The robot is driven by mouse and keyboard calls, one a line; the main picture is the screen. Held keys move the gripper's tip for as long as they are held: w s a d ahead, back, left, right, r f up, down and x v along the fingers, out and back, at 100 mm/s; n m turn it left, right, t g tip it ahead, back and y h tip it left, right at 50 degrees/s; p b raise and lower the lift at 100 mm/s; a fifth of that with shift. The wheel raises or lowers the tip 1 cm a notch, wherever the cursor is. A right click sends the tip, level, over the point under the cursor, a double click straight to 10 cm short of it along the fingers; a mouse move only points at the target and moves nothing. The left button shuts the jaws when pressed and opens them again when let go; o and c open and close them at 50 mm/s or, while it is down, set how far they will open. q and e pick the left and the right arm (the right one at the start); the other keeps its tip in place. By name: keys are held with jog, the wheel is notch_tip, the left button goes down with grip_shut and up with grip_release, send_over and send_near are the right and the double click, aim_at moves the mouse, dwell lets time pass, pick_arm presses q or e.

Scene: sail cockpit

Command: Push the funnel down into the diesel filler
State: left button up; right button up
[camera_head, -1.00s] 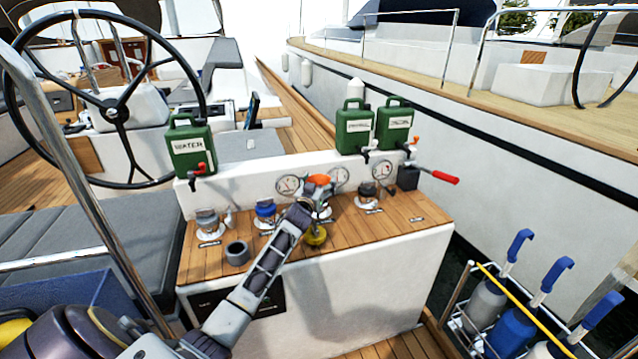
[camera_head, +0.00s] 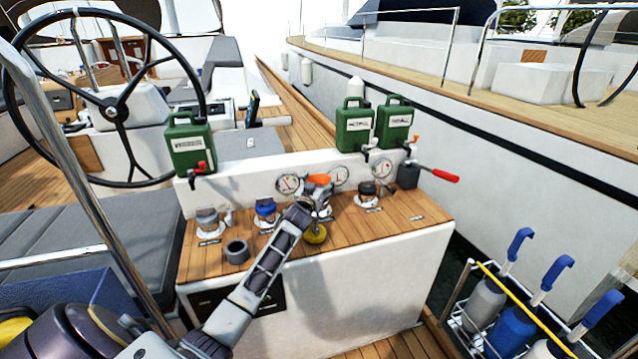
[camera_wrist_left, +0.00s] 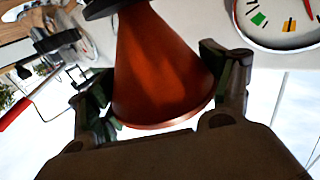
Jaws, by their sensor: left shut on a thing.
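The orange-red funnel (camera_head: 319,179) shows above the wooden counter (camera_head: 400,228), partly hidden by my left gripper (camera_head: 306,200). In the left wrist view the funnel (camera_wrist_left: 160,70) sits between the two fingers of my left gripper (camera_wrist_left: 165,95), which are shut on it. Its narrow end goes toward a dark round part at the top of that view. The filler under the funnel is mostly hidden behind my gripper, so I cannot tell how deep the spout sits. My right gripper is not in view.
A blue-capped filler (camera_head: 265,210), a grey filler (camera_head: 207,222) and a black-capped filler (camera_head: 367,191) stand on the counter. A grey cup (camera_head: 237,251) and a yellow cap (camera_head: 315,234) are near the front. Green cans (camera_head: 190,145) stand on the ledge behind. A red-handled lever (camera_head: 440,175) juts out right.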

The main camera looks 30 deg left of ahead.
pick_arm(q)
jog(key=shift+f, duration=0.35)
jog(key=o, duration=0.8)
jog(key=shift+s, duration=0.2)
jog(key=shift+p+v, duration=2.55)
jog(key=shift+v, duration=2.8)
